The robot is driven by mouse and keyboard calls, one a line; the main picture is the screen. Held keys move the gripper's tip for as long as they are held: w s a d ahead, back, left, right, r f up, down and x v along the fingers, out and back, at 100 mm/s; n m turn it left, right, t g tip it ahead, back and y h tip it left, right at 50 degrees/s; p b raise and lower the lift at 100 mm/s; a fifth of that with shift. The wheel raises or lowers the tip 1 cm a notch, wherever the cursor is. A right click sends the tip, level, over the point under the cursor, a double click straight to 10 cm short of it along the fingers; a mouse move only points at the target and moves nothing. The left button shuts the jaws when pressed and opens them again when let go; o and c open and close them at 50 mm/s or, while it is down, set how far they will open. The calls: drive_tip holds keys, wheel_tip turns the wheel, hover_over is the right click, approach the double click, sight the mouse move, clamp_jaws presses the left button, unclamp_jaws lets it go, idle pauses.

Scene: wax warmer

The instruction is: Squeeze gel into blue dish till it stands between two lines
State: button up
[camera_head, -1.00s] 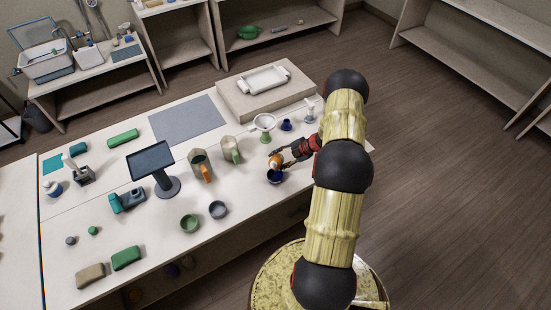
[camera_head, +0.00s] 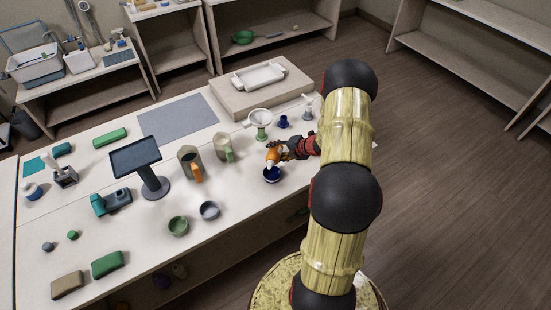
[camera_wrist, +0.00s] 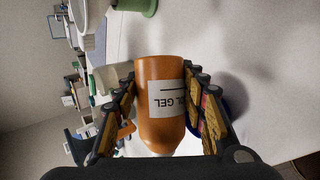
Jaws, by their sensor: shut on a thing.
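My gripper (camera_head: 282,152) is shut on an orange gel bottle (camera_head: 273,157). Only a blue edge of the dish (camera_wrist: 228,110) shows in the wrist view, behind the right finger. The lines and the gel level inside the dish are too small to tell.
Two pitchers (camera_head: 190,165) (camera_head: 224,148) stand left of the dish. A funnel on a green stand (camera_head: 261,121) and a small blue item (camera_head: 283,121) are behind it. A green bowl (camera_head: 178,226) and grey bowl (camera_head: 209,210) lie front left, and a dark screen (camera_head: 137,158) stands further left.

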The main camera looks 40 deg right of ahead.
drive_tip(key=shift+w+d+n+t+h+b, duration=0.45)
drive_tip(key=shift+d+n+t+h+b, duration=0.4)
drive_tip(key=shift+b, duration=3.9)
drive_tip(key=r+b, duration=0.1)
drive_tip(key=b, duration=0.2)
drive_tip(key=r+n+t+h+b, duration=0.1)
drive_tip(key=r+b, duration=0.1)
drive_tip(key=b, duration=0.1)
drive_tip(key=r+n+t+h+b, duration=0.1)
drive_tip(key=b, duration=0.2)
drive_tip(key=shift+s+a+r+t+h, duration=0.15)
drive_tip(key=shift+a+r+t+h, duration=0.1)
drive_tip(key=shift+a, duration=0.15)
drive_tip(key=r+b, duration=0.1)
drive_tip(key=b, duration=0.1)
drive_tip(key=r+n+t+b, duration=0.1)
drive_tip(key=b, duration=0.1)
drive_tip(key=r+n+t+h+b, duration=0.1)
drive_tip(key=r+b, duration=0.1)
drive_tip(key=shift+s+a+b, duration=0.15)
drive_tip(key=shift+a+b, duration=0.05)
drive_tip(key=shift+b, duration=0.15)
wheel_tip(320, 180, down, 4)
drive_tip(key=b, duration=0.4)
drive_tip(key=shift+r+b, duration=0.2)
drive_tip(key=shift+b, duration=0.15)
drive_tip(key=shift+s+b, duration=0.1)
drive_tip(key=shift+b, duration=1.1)
drive_tip(key=shift+o, duration=1.2)
clamp_jaws()
